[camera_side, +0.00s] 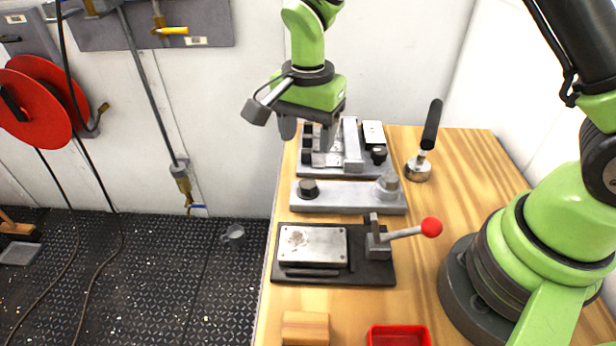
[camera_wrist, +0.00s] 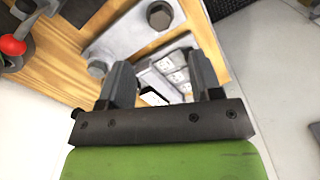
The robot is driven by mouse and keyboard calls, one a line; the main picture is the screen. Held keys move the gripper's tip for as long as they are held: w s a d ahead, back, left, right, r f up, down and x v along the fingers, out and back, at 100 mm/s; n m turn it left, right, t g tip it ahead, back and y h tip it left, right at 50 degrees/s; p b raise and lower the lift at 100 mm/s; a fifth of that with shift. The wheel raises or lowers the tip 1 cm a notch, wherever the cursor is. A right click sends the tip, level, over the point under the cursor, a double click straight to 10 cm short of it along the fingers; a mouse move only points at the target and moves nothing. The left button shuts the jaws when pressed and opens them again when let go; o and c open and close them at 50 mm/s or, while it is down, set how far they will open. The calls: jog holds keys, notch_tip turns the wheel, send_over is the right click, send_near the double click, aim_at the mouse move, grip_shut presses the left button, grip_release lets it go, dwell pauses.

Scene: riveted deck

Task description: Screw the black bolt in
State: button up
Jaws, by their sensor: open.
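The black bolt (camera_side: 308,188) stands upright at the left end of a light grey block (camera_side: 345,203) in the side view; its dark head shows, its shank is hidden. It also appears near the top of the wrist view (camera_wrist: 159,15). A grey hex bolt (camera_side: 388,181) stands at the block's right end. My gripper (camera_side: 308,132) is open and empty, its fingers pointing down, above and behind the black bolt, apart from it. In the wrist view my gripper (camera_wrist: 160,80) has its fingers spread over the fixture behind the block.
Behind the block is a fixture (camera_side: 350,160) with switches and a black knob. In front stands a dark clamp plate (camera_side: 335,270) with a red-balled lever (camera_side: 431,227). A wooden block (camera_side: 305,327), a red tray (camera_side: 398,328) and a black-handled tool (camera_side: 430,125) also stand on the table.

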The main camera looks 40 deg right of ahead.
aim_at(308, 184)
notch_tip(308, 184, down, 10)
jog(key=n, duration=1.7)
jog(key=shift+f, duration=0.1)
jog(key=shift+c, duration=0.4)
jog(key=c, duration=0.9)
jog(key=shift+o, duration=0.2)
